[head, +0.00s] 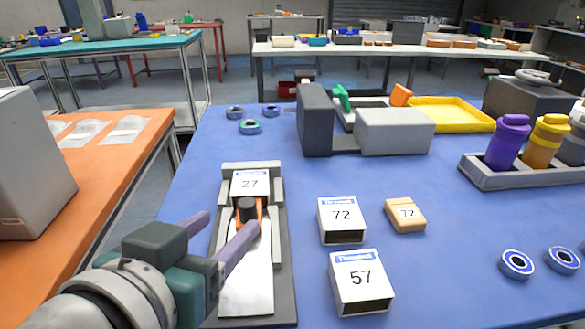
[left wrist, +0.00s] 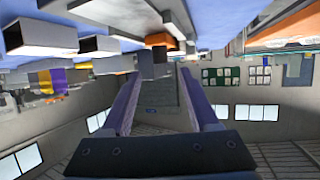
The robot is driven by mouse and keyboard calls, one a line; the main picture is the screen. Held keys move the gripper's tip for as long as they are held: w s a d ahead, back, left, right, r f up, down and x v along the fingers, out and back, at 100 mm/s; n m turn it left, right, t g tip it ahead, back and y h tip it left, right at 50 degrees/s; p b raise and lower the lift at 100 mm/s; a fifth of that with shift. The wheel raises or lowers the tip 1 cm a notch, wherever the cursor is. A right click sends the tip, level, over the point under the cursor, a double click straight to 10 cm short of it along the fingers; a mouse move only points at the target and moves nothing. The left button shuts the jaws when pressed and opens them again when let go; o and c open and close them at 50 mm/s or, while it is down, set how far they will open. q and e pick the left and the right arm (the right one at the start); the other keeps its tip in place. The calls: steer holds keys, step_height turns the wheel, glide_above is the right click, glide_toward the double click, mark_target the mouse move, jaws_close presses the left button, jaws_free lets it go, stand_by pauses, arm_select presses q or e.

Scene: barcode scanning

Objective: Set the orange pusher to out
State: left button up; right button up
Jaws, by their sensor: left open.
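The orange pusher (head: 260,213) sits in the grey slide fixture (head: 284,290), mostly hidden behind its dark round knob (head: 246,207) and my left finger. Orange also shows in the left wrist view (left wrist: 158,39), with the dark knob (left wrist: 154,64) standing between the fingers. A white box marked 27 (head: 250,184) lies in the fixture just beyond the pusher. My left gripper (head: 230,222) is open, its purple fingers spread to either side of the knob. I cannot tell whether a finger touches the knob. My right gripper is not in view.
A grey scanner-like device (head: 316,120) and a yellow tray (head: 452,113) are farther back. Bottles stand in a rack (head: 480,175) at right.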

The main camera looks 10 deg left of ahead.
mark_target(243, 209)
arm_select(q)
steer(key=b+x, duration=0.1)
steer(key=x, duration=0.7)
steer(key=shift+w, duration=0.15)
jaws_close()
stand_by(1.1)
